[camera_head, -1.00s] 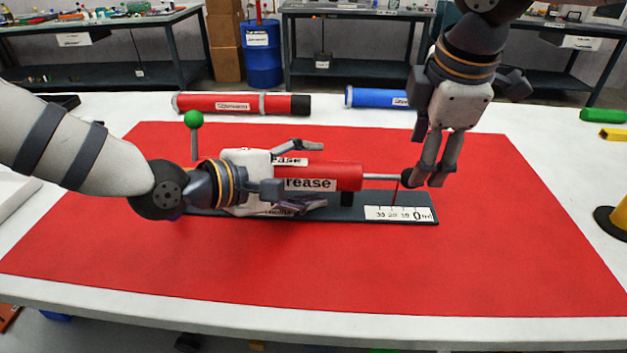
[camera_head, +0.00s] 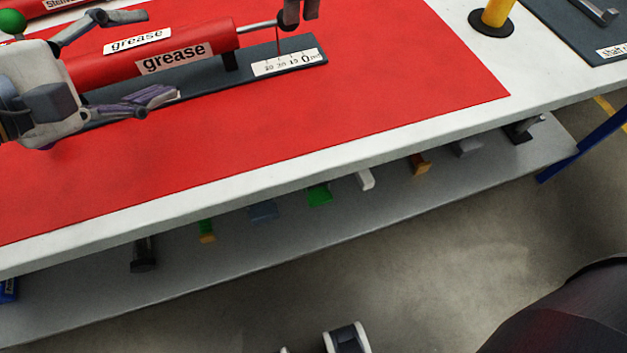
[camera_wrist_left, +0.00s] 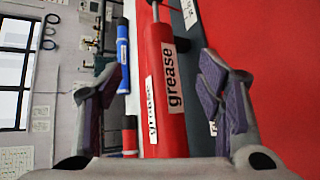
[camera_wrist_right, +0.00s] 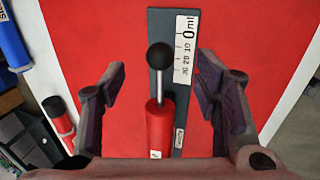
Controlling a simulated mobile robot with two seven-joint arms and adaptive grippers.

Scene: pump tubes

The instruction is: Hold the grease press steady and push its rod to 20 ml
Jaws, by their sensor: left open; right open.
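The grease press (camera_head: 180,55) is a red barrel labelled "grease", lying on a dark base with a white ml scale (camera_head: 287,63). A metal rod (camera_head: 257,27) extends from its right end. A thin red pointer stands by the scale; its exact reading is unclear. My left gripper (camera_head: 155,57) is open with fingers either side of the barrel; the left wrist view shows gaps beside the barrel (camera_wrist_left: 161,75). My right gripper (camera_wrist_right: 160,70) is open, its fingers either side of the rod's black knob (camera_wrist_right: 160,55), apart from it. In the head view the right gripper is mostly cut off.
A yellow post on a black foot (camera_head: 493,18) stands right of the red mat (camera_head: 400,90). A green ball (camera_head: 12,22) is at the far left. A blue tube (camera_wrist_left: 123,55) lies behind the press. The mat in front is clear.

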